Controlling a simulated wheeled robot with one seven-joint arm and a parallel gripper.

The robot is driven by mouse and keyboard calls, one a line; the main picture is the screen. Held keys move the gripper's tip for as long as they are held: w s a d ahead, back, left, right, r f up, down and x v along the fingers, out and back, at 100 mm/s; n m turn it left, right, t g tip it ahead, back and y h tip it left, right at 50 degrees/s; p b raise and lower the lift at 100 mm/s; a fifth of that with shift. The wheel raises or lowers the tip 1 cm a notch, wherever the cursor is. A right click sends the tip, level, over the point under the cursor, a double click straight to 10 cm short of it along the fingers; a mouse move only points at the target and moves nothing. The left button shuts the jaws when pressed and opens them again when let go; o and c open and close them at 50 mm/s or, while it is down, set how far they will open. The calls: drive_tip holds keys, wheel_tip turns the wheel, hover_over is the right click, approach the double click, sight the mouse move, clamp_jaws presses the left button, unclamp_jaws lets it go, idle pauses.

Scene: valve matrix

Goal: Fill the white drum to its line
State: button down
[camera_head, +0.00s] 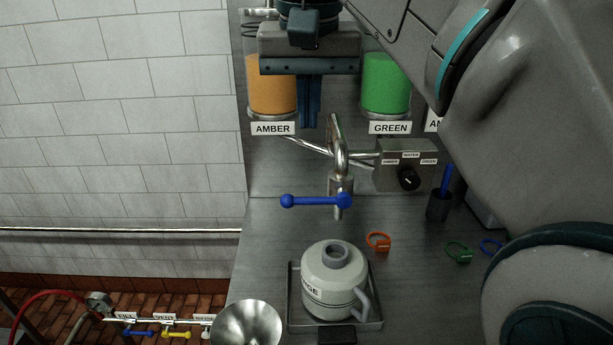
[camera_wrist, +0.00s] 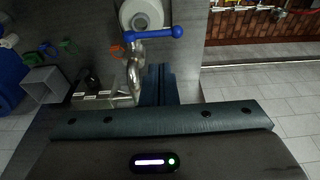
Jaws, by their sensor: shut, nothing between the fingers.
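The white drum (camera_head: 325,272), with a neck, side handle and partly hidden label, stands upright in a shallow tray (camera_head: 377,325). It also shows in the wrist view (camera_wrist: 129,21). Above it is a metal spout (camera_head: 338,160) with a blue lever (camera_head: 315,201) lying crosswise; the lever also shows in the wrist view (camera_wrist: 154,33). A selector box (camera_head: 392,157) with a black knob (camera_head: 408,179) is right of the spout. Amber (camera_head: 270,85) and green (camera_head: 385,85) tanks hang behind. My gripper (camera_head: 308,124) is shut and empty, above the spout, apart from the lever. The drum's fill level is not visible.
A metal funnel (camera_head: 247,325) is left of the tray. Orange (camera_head: 379,241) and green (camera_head: 459,251) tags lie on the counter, near a dark cup (camera_head: 437,206) holding a blue stick. Low at left is a pipe with blue and yellow (camera_head: 177,334) valves. My arm covers the right side.

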sight(309, 198)
drive_tip(key=w+f, duration=0.1)
drive_tip(key=f, duration=0.3)
drive_tip(key=w+f, duration=0.1)
drive_tip(key=f, duration=0.8)
drive_tip(key=shift+w+f+b, duration=0.3)
drive_tip(key=shift+w+f, duration=0.1)
drive_tip(key=shift+d+f, duration=0.1)
